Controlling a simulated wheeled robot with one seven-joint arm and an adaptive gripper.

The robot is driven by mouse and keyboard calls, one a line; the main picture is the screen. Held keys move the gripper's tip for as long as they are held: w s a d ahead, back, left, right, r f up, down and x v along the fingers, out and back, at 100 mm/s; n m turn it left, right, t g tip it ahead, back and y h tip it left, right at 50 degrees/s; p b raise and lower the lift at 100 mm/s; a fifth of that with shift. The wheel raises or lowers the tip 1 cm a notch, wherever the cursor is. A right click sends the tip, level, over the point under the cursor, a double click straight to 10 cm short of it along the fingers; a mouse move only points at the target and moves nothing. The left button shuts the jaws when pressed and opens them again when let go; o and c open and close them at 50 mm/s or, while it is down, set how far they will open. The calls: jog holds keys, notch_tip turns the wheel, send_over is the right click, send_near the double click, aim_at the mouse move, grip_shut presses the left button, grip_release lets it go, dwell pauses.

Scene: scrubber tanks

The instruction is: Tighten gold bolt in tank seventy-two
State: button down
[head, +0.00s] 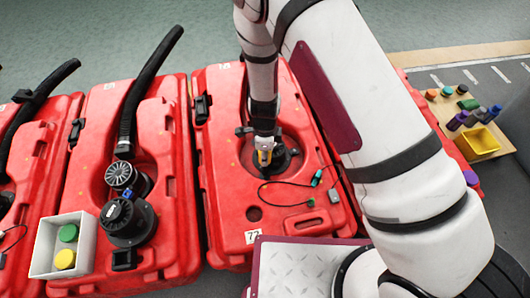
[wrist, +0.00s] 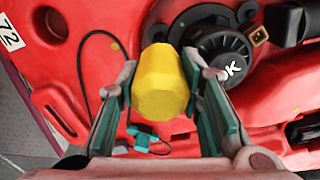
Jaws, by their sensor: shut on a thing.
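Tank seventy-two (head: 225,190) is the red tank in the middle of the head view, with its "72" label (head: 253,236) at its near edge; the label also shows in the wrist view (wrist: 10,36). My gripper (wrist: 160,78) points down over this tank, its fingers shut on the gold bolt (wrist: 160,92), a faceted yellow piece.
A black cable with a teal connector (head: 316,178) lies on the tank. Red tanks with black hoses (head: 140,90) stand to the left. A white box (head: 60,246) holds green and yellow caps. A wooden board (head: 447,110) with coloured pieces and a yellow bin (head: 478,143) is at right.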

jog(key=c, duration=2)
grip_release()
jog(key=shift+c, duration=0.2)
grip_shut()
jog(key=shift+f+b, duration=0.35)
jog(key=shift+f, duration=0.95)
dwell(0.8)
jog(key=shift+r+p, duration=2.05)
jog(key=shift+r, duration=0.45)
